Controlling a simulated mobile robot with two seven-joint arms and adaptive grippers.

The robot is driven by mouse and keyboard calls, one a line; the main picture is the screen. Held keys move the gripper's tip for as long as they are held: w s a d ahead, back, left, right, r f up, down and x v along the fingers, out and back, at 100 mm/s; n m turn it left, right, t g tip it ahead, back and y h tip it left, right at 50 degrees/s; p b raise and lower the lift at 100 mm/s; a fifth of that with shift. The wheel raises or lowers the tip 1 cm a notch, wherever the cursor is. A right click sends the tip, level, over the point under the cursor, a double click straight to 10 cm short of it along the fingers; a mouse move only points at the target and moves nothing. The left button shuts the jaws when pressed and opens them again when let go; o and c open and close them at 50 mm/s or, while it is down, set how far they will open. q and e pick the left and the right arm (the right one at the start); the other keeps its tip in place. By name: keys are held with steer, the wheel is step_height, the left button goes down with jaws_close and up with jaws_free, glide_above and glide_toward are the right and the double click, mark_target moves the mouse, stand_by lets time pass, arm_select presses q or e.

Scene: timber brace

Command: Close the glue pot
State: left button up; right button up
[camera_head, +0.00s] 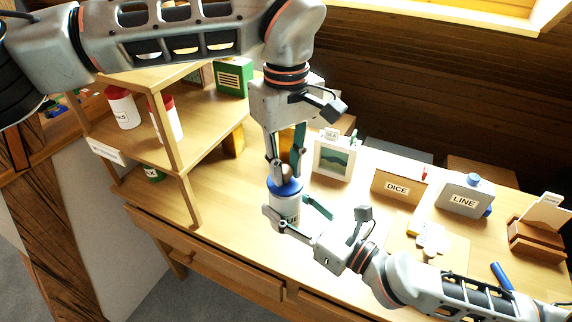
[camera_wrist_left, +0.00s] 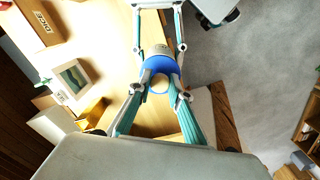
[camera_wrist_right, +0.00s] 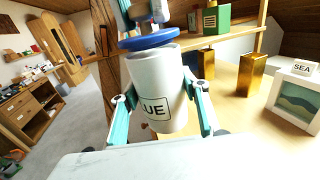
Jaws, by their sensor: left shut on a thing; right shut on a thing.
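The glue pot is a white cylinder with a label reading "LUE" (camera_wrist_right: 157,95), and it also shows in the head view (camera_head: 286,207). Its blue lid (camera_wrist_right: 148,40) is at the pot's mouth, in line with it. My left gripper (camera_head: 284,172) comes down from above and is shut on the lid; the left wrist view shows the blue disc (camera_wrist_left: 160,68) with a round knob between the fingers. My right gripper (camera_head: 292,219) is shut around the pot's body from the side. Fingers hide part of the pot.
A wooden shelf unit (camera_head: 190,140) with red-lidded jars (camera_head: 122,107) and a green box (camera_head: 233,78) stands left of the pot. The desk's front edge is close.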

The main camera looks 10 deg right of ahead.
arm_select(q)
steer(key=shift+f, duration=0.65)
steer(key=o, duration=1)
step_height(320, 180, up, 12)
steer(key=shift+r, duration=0.1)
stand_by(0.4)
